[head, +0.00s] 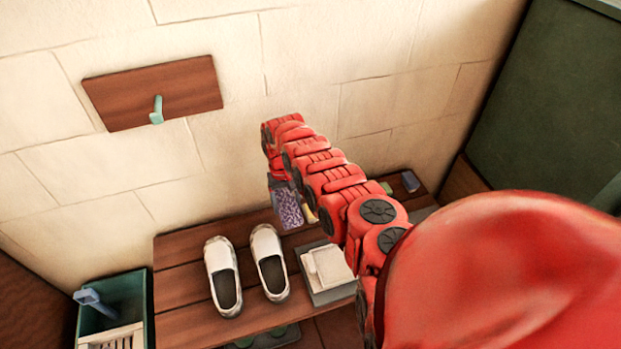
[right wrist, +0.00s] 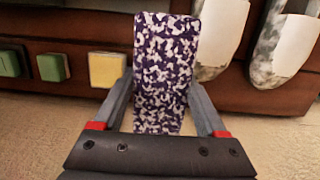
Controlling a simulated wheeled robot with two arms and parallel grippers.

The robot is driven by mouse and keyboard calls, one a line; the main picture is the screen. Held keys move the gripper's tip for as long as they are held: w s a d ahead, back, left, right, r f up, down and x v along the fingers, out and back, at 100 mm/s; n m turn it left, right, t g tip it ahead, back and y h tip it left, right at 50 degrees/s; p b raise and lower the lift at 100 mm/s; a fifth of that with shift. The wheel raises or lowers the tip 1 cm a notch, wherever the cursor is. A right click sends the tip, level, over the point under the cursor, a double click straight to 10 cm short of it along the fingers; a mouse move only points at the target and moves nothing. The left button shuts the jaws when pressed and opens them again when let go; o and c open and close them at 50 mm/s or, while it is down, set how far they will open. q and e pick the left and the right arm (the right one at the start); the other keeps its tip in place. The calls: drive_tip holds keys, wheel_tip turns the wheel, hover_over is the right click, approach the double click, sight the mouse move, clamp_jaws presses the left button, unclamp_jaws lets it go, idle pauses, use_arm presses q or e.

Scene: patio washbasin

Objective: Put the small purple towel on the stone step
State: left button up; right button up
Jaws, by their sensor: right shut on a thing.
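The small purple towel (head: 290,209), with a white speckled pattern, hangs in my right gripper (head: 282,190) above the back of the wooden bench. In the right wrist view the towel (right wrist: 165,65) stands between the two fingers of my right gripper (right wrist: 160,88), which is shut on it. The red right arm hides part of the bench behind it in the head view. I cannot make out the stone step for certain in either view. My left gripper is not in view.
White shoes (head: 222,275) stand on the wooden bench (head: 180,288), left of a grey tray (head: 318,295) with a folded white cloth (head: 328,265). A green bin (head: 125,295) stands at the left. A yellow block (right wrist: 107,69) and green blocks (right wrist: 52,67) show in the wrist view.

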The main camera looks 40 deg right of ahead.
drive_tip(key=f+b, duration=0.1)
drive_tip(key=f, duration=0.1)
drive_tip(key=d+f+b, duration=0.1)
drive_tip(key=f+b, duration=0.2)
drive_tip(key=f, duration=0.1)
drive_tip(key=shift+s+d+f+b, duration=0.2)
drive_tip(key=shift+s+d+b, duration=0.1)
drive_tip(key=shift+b, duration=0.05)
drive_tip(key=shift+f+b, duration=2.1)
drive_tip(key=shift+f, duration=0.2)
drive_tip(key=o, duration=1.3)
drive_tip(key=shift+r, duration=0.1)
